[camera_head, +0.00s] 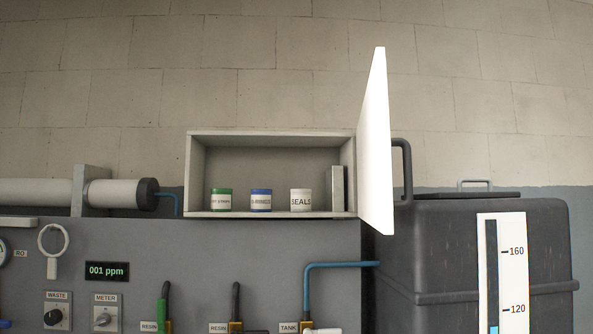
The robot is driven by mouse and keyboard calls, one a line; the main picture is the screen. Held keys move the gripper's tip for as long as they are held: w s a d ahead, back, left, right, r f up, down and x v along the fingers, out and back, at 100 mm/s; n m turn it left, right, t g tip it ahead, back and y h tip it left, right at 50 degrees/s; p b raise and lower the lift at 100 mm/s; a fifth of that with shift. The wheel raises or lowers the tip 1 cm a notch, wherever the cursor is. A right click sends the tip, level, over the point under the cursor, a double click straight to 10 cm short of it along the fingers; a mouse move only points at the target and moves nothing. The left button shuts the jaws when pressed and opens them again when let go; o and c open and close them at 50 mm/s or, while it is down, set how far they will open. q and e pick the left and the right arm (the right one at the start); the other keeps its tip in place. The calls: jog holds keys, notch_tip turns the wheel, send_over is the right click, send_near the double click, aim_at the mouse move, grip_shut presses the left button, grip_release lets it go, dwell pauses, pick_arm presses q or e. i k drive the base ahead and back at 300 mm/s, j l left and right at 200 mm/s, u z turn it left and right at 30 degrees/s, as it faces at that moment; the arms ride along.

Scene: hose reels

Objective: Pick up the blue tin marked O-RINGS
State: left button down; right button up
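The blue tin (261,200) with a white label, which seems to read O-RINGS though the print is small, stands upright on the floor of an open wall cabinet (270,214). A green tin (221,200) stands to its left, and a white tin marked SEALS (301,200) stands to its right. The three tins are apart from each other. The cabinet door (376,145) is swung open on the right side. Neither of my grippers shows in this view.
A grey box-shaped piece (336,188) stands at the cabinet's right end. Below is a grey panel (200,260) with knobs, a 001 ppm display (107,271) and pipes. A dark tank (440,250) with a level gauge (502,275) stands at right. A white cylinder (110,193) lies at left.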

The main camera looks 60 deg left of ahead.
aim_at(261, 199)
jog(key=u, duration=0.4)
jog(key=i+l+u, duration=0.1)
jog(key=u, duration=0.35)
jog(key=l+u, duration=0.2)
jog(key=u, duration=0.2)
jog(key=l+u, duration=0.1)
jog(key=u, duration=0.3)
jog(key=l+u, duration=0.15)
jog(key=u, duration=0.3)
jog(key=l+u, duration=0.1)
jog(key=l, duration=0.6)
jog(key=i+j, duration=0.1)
jog(key=j, duration=0.35)
jog(key=i+j, duration=0.1)
jog(key=j, duration=0.75)
jog(key=i+j+z, duration=0.15)
jog(key=i+j, duration=0.2)
jog(key=k+j, duration=0.05)
jog(key=j, duration=0.05)
